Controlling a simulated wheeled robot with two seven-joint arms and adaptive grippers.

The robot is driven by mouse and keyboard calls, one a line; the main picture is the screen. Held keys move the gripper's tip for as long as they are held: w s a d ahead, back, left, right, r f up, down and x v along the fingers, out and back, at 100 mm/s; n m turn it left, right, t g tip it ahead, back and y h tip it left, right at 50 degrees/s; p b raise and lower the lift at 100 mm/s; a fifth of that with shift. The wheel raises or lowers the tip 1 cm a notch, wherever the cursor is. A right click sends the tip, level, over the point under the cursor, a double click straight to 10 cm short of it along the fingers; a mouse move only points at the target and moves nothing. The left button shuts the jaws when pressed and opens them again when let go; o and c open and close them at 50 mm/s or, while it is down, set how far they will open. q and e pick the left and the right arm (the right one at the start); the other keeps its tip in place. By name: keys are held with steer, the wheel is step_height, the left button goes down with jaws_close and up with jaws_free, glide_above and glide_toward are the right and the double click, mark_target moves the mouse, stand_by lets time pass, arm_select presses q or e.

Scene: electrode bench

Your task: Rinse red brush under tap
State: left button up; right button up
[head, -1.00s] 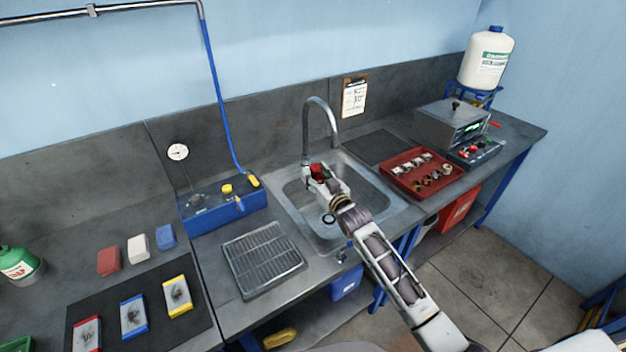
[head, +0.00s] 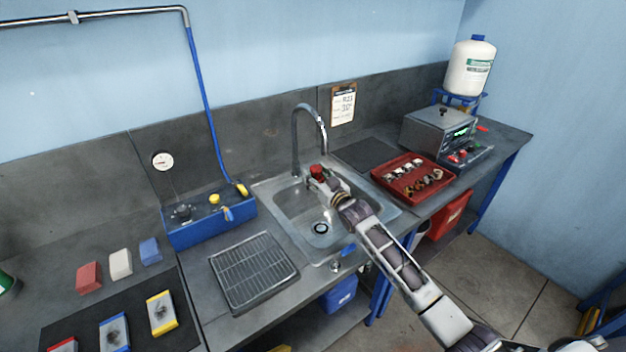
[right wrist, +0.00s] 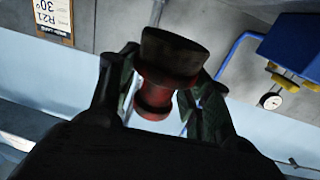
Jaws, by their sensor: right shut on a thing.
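My right gripper (head: 318,178) is shut on the red brush (head: 317,170), over the sink (head: 285,212). The brush sits just below the spout end of the curved grey tap (head: 296,140), and I cannot tell whether they touch or whether water runs. In the right wrist view the brush (right wrist: 155,98) is a red, waisted body with a dark, blunt end, between the two dark fingers of the gripper (right wrist: 160,85). My left gripper is not in view.
A blue box (head: 208,222) with yellow knobs and a wire rack (head: 253,272) lie left of the sink. A red tray (head: 412,178) of small parts is on its right. Red, white and blue blocks and a dark mat (head: 75,322) are at the left.

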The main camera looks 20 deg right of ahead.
steer(key=shift+w+d+f+b, duration=0.2)
steer(key=shift+w+d+b, duration=0.1)
steer(key=shift+w+d, duration=0.55)
